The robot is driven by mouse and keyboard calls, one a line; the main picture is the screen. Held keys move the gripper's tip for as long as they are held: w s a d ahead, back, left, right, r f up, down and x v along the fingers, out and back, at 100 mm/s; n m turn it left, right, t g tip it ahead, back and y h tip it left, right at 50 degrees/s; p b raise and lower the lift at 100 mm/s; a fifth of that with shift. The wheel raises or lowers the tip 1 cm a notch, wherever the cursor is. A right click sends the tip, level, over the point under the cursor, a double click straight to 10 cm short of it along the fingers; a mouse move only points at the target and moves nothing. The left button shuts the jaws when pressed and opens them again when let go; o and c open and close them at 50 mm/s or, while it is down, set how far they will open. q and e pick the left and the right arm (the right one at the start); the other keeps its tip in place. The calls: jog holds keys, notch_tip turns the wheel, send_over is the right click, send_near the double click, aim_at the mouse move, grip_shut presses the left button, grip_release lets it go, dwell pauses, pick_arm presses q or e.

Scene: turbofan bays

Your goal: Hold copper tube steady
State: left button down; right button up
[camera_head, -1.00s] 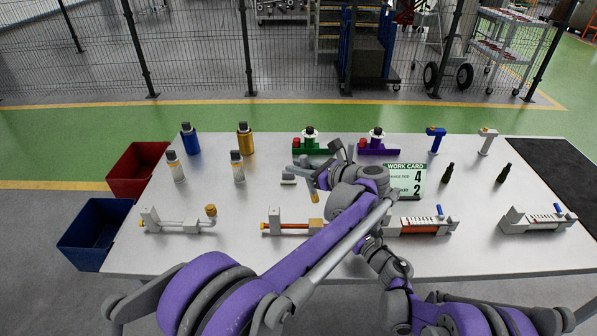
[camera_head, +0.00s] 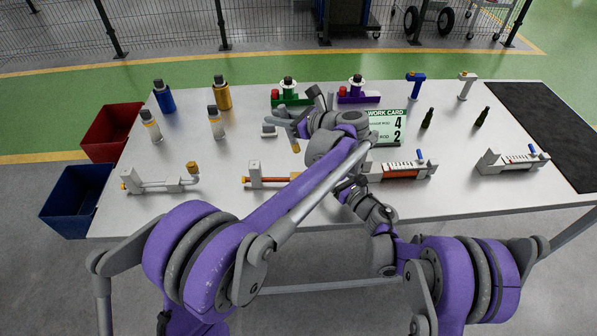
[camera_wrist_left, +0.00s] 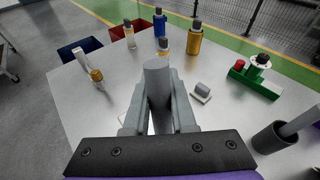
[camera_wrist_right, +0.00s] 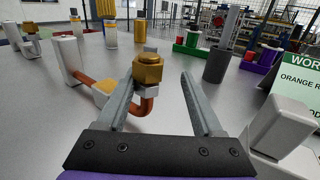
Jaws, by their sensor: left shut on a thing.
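The copper tube (camera_head: 272,180) sits in a grey fixture (camera_head: 254,176) at the table's front middle; its right end is hidden by my left arm in the head view. In the right wrist view the copper tube (camera_wrist_right: 147,107) bends up to a brass nut (camera_wrist_right: 148,68). My right gripper (camera_wrist_right: 160,82) is open, its fingers either side of the nut end, nearer the left finger. No grip shows. My left gripper (camera_wrist_left: 158,85) is shut on a grey rod (camera_wrist_left: 157,80), above the table behind the tube.
A grey cup with a rod (camera_wrist_right: 217,62) stands behind my right gripper. A green work card (camera_head: 386,128) and another fixture (camera_head: 402,171) lie to the right. Bottles (camera_head: 163,97) stand at the back left; red (camera_head: 108,131) and blue (camera_head: 76,200) bins hang left.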

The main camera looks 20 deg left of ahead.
jog(key=v, duration=1)
jog(key=shift+s+d, duration=0.25)
jog(key=shift+d, duration=0.05)
